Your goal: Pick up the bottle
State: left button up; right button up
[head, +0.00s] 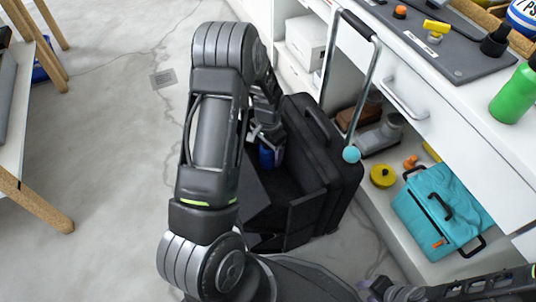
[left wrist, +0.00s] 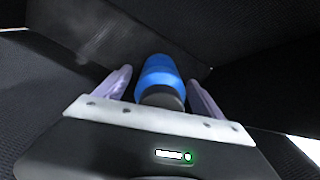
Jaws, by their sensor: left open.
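A blue bottle (head: 266,157) with a dark grey end is inside an open black case (head: 310,205) on the floor. In the left wrist view the bottle (left wrist: 158,72) lies between the two pale fingers of my left gripper (left wrist: 160,80). The fingers are apart, with a visible gap on each side of it. In the head view my left gripper (head: 268,145) reaches down into the case, and my arm hides part of it. My right gripper (head: 385,289) is at the bottom right edge, away from the case; its jaws are unclear.
The case's dark walls surround my left gripper closely. White drawers and a shelf (head: 385,205) stand on the right, with a teal bag (head: 440,210) and a yellow round object (head: 383,175). A green bottle (head: 515,95) stands on the counter. Floor (head: 110,130) at left is clear.

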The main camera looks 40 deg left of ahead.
pick_arm(q)
jog(key=shift+c, duration=0.6)
grip_shut()
dwell(0.7)
